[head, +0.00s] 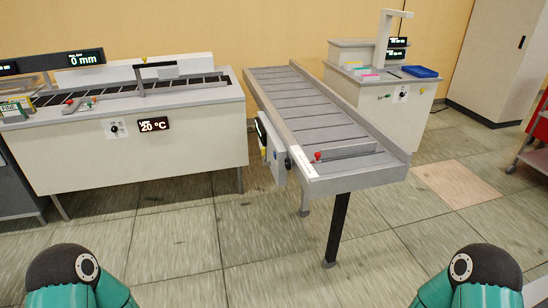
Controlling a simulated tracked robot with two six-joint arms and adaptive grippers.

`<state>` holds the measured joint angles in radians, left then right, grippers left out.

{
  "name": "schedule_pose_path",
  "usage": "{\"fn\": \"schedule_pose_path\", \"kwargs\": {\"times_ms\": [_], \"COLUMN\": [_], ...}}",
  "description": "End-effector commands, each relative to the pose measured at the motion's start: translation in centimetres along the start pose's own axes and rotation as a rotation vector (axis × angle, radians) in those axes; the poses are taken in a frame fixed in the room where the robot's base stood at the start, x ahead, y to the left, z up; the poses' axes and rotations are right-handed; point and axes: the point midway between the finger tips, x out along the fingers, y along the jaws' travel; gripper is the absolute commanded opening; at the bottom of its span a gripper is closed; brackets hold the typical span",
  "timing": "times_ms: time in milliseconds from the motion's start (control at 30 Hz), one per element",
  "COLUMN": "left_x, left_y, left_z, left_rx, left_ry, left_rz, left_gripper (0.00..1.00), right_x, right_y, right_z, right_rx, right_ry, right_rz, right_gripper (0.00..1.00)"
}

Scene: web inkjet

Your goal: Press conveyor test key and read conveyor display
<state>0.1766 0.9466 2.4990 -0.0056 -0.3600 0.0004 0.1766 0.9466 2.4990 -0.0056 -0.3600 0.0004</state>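The grey conveyor (325,115) slopes across the middle of the head view on dark legs. A light control box (278,160) is fixed to its left side near the front end. A dark display (262,133) on that box is seen almost edge-on, and I cannot read it. A dark round knob or button (288,164) shows on the box. I cannot tell which part is the test key. A small red knob (318,156) stands on the conveyor's front end. Only teal links of my arms show at the bottom corners; both grippers are out of view.
A long machine (180,150) on the left shows "20 °C" (154,125) and "0 mm" (87,58). A pale station (375,95) with a blue tray (420,71) stands behind right. A red cart (535,140) is at the right edge. The tiled floor in front is clear.

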Motion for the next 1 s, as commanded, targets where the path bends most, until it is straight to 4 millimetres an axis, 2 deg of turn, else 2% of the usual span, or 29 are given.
{"fn": "schedule_pose_path", "kwargs": {"times_ms": [33,167,200,1000], "left_x": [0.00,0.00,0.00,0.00], "left_y": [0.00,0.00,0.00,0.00], "left_z": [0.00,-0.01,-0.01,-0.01], "left_rx": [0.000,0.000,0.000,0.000], "left_ry": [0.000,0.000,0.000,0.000], "left_rz": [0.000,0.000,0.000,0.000], "left_gripper": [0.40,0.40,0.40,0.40], "right_x": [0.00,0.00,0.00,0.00], "right_y": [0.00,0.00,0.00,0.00], "right_z": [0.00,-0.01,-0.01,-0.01], "right_rx": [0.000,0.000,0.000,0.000], "right_ry": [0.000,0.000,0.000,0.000], "right_rz": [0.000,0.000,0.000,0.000], "right_gripper": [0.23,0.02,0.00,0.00]}}
